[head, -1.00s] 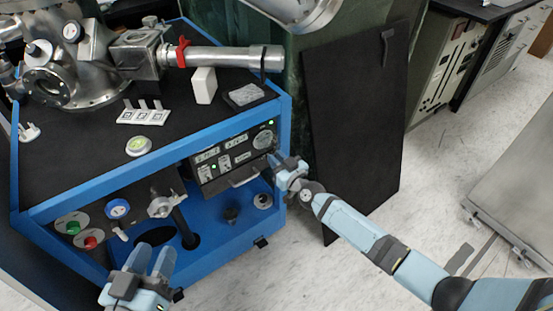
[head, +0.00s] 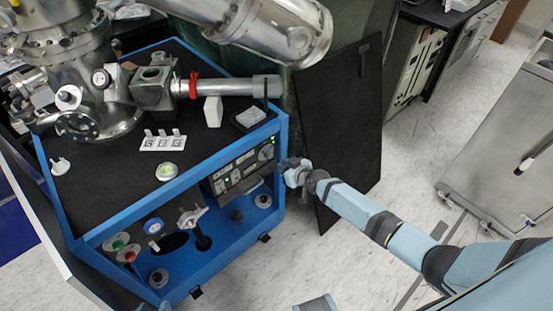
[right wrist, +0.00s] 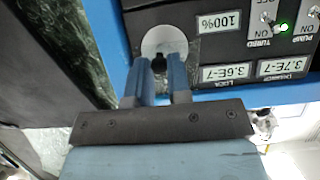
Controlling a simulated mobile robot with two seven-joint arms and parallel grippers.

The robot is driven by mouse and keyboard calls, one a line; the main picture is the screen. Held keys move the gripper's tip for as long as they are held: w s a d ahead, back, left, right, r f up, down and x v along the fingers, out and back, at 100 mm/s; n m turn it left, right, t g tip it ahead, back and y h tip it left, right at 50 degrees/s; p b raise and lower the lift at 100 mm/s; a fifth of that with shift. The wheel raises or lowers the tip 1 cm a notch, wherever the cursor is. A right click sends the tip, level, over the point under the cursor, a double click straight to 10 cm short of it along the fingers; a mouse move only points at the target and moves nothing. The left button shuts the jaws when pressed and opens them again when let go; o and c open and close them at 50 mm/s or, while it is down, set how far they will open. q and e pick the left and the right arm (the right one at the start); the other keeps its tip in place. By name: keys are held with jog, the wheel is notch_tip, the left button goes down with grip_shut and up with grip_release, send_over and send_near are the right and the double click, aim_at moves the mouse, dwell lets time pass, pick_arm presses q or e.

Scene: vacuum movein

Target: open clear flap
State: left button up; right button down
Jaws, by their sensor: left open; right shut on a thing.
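The black control panel (head: 240,170) sits in the front right opening of the blue-framed cabinet. I cannot make out a clear flap as a separate sheet; it may be too transparent to see. My right gripper (head: 288,170) is at the panel's right end, beside the blue corner post. In the right wrist view, its fingers (right wrist: 163,85) are close together on a small dark knob (right wrist: 159,64) in front of a pale round dial (right wrist: 165,42). The fingertips partly hide the knob. My left gripper is not in view; only a light blue piece of mine shows at the bottom edge.
The cabinet's blue frame (head: 172,195) runs along its top edge. Steel chamber parts (head: 292,38) hang over the back. A dark upright board (head: 345,130) stands close behind my right arm. Pale floor is open in front.

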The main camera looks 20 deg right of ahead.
jog(key=r+g+p, duration=0.1)
jog(key=p, duration=0.2)
jog(key=r+g+h+p, duration=0.1)
jog(key=r+p, duration=0.1)
jog(key=p, duration=0.1)
jog(key=r+g+p, duration=0.1)
jog(key=p, duration=0.2)
jog(key=shift+s+d+r+p, duration=0.1)
jog(key=shift+s+r+p, duration=0.05)
jog(key=shift+s+p, duration=0.2)
jog(key=g+h+p, duration=0.3)
jog(key=g+p, duration=0.3)
jog(key=g, duration=0.3)
send_near(276, 160)
jog(key=s, duration=0.1)
pick_arm(q)
notch_tip(276, 160, up, 14)
jog(key=s+a, duration=0.1)
jog(key=shift+a+f, duration=0.2)
jog(key=shift+f, duration=0.05)
pick_arm(e)
jog(key=shift+s+d+r+g+h, duration=0.15)
jog(key=shift+r+g+h, duration=0.1)
jog(key=shift+g+h, duration=0.15)
pick_arm(q)
jog(key=shift+r, duration=0.1)
